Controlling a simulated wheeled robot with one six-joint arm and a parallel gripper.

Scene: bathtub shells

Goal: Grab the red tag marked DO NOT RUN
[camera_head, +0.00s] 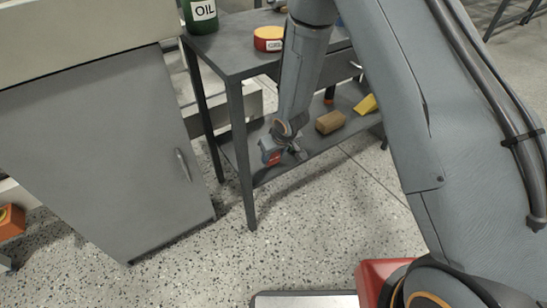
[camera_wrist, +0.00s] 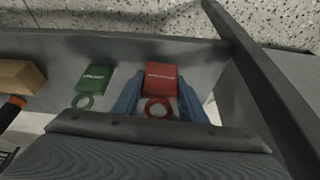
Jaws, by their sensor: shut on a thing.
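The red tag (camera_wrist: 161,77) with pale lettering, too small to read surely, lies at the lower shelf in the wrist view, with a red ring (camera_wrist: 158,108) at its near end. My gripper (camera_wrist: 159,92) has its two blue fingers on either side of the tag and is shut on it. In the head view my gripper (camera_head: 282,150) is at the front left of the lower shelf, with a bit of the red tag (camera_head: 273,158) showing at it. A green tag (camera_wrist: 94,79) with a green ring lies just left of the red one in the wrist view.
The lower shelf (camera_head: 262,177) belongs to a dark metal table (camera_head: 232,59). A table leg (camera_head: 240,150) stands close to my gripper. A brown block (camera_head: 330,122) and a yellow wedge (camera_head: 366,104) lie further right. A green oil container (camera_head: 203,14) and a red-yellow tin (camera_head: 268,39) stand above.

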